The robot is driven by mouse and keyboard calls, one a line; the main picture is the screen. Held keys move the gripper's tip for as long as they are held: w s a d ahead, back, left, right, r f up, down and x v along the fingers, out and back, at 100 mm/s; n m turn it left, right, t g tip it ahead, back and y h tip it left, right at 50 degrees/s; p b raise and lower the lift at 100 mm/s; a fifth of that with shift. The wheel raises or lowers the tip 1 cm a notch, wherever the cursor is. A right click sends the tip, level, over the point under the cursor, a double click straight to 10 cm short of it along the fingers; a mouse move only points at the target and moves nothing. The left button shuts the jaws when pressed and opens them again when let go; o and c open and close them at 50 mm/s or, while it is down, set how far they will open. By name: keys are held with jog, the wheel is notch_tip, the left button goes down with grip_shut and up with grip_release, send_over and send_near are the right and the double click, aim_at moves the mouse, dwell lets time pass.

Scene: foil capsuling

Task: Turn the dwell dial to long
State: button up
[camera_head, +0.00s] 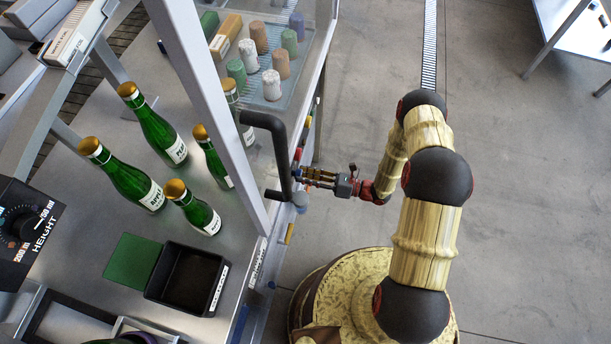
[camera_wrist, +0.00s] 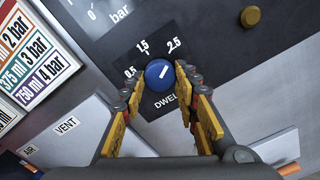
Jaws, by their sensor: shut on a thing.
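The dwell dial (camera_wrist: 158,75) is a round blue knob with a white pointer mark, on a dark plate labelled DWELL with 0.5, 1.5 and 2.5 around it. The mark slants up and right, roughly toward the 2.5 side. My gripper (camera_wrist: 160,82) is shut on the dial, with one finger on its left and one on its right. In the head view my gripper (camera_head: 303,174) reaches the front of the machine beside the black handle, and the dial cannot be made out there.
A black handle (camera_head: 278,150) stands out close to my gripper. A brass-coloured button (camera_wrist: 251,16) and a VENT label (camera_wrist: 67,125) are on the panel. Green bottles (camera_head: 155,130) and a black bin (camera_head: 188,279) are on the bench.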

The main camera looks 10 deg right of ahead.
jog(key=o, duration=1.2)
jog(key=shift+c, duration=0.2)
jog(key=shift+d, duration=0.1)
jog(key=v, duration=1.1)
jog(key=shift+d, duration=0.4)
jog(key=shift+s, duration=0.1)
